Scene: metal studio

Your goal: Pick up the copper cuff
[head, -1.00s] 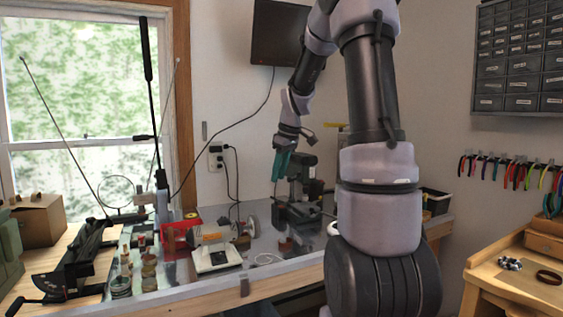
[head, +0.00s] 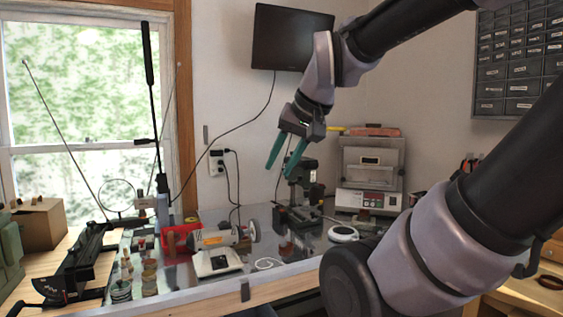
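My gripper (head: 279,169) is in the air above the metal-topped bench, its two teal fingers apart with nothing between them. A small copper-brown piece (head: 287,249) lies on the bench below it, in front of the dark drill-like machine; it is too small to tell for sure that it is the copper cuff. A dark brown ring (head: 551,282) lies on the wooden bench at the right edge, partly cut off by my arm. I cannot tell which of the two is the cuff.
The dark machine (head: 301,192) stands close under my gripper. A grey kiln-like box (head: 371,172) and a round white disc (head: 343,233) are to its right. A white scale (head: 217,262) and red device (head: 180,238) are to the left. A monitor (head: 290,38) hangs above.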

